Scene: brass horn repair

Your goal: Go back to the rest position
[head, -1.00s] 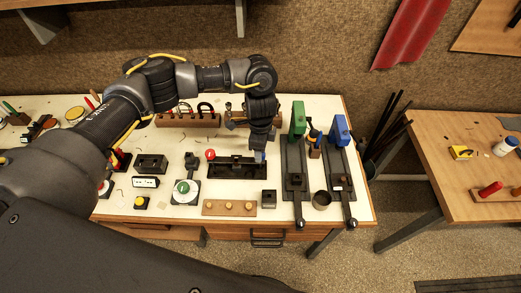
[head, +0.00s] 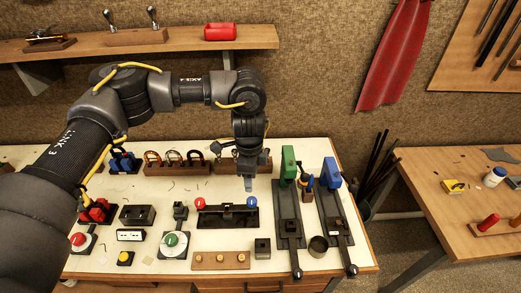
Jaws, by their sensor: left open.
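My left gripper (head: 248,184) points down over the back middle of the white-topped workbench (head: 180,263). It is open, seen edge-on, with nothing visible between its fingers. It hangs just behind and above a black fixture (head: 228,217) that has a red knob (head: 199,203) at its left and a blue knob (head: 252,202) at its right. The gripper appears clear of the blue knob. My right gripper is out of view.
A green-topped lever press (head: 288,166) and a blue-topped one (head: 332,173) stand to the right. A wooden rack with padlock-like loops (head: 173,168) is behind. A wall shelf (head: 135,42) runs above my arm. A second table (head: 450,215) stands at right.

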